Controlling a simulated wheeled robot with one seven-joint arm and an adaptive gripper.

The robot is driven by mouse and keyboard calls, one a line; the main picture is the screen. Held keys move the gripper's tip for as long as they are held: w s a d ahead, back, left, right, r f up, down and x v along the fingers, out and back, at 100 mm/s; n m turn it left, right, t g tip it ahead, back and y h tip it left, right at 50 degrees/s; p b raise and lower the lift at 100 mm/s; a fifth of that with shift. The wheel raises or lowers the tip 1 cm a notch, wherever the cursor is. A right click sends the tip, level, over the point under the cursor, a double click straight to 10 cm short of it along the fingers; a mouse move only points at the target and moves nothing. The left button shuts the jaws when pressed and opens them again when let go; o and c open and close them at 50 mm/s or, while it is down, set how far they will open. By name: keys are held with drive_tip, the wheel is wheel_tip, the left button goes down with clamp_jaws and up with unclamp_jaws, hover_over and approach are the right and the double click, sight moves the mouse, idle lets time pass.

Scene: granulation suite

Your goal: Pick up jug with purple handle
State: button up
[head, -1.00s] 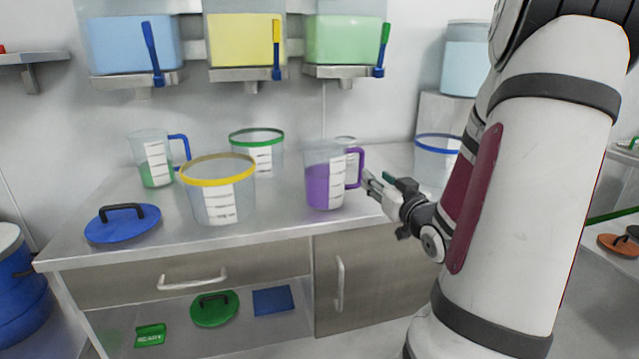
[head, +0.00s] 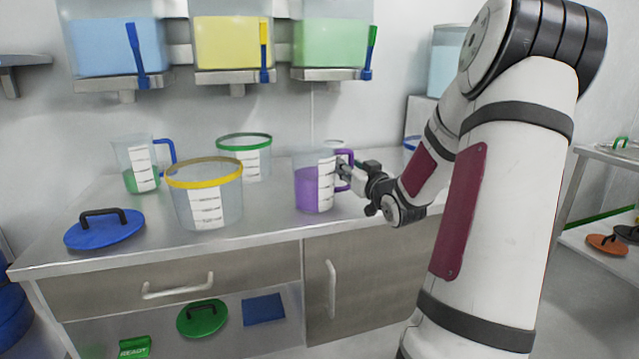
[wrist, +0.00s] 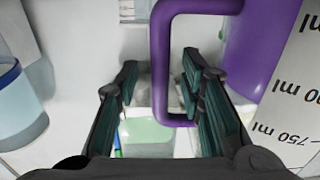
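The jug with the purple handle (head: 307,188) stands upright on the steel worktop, with purple liquid and a white measuring label. In the wrist view its purple handle (wrist: 160,68) hangs between my two fingers, and the purple jug body (wrist: 250,45) is to the right. My gripper (head: 345,170) is at the handle on the jug's right side. In the wrist view my gripper (wrist: 159,72) is open, with visible gaps between its fingers and the handle's bar. In the head view the fingers partly hide the handle.
A yellow-rimmed tub (head: 205,200) stands left of the jug, with a green-rimmed tub (head: 245,158) behind it. A blue-handled jug (head: 138,165) and a blue lid (head: 105,230) are further left. A blue-rimmed tub (wrist: 18,105) shows left in the wrist view. Dispensers hang above.

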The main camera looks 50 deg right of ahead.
clamp_jaws()
drive_tip(key=shift+r, duration=0.15)
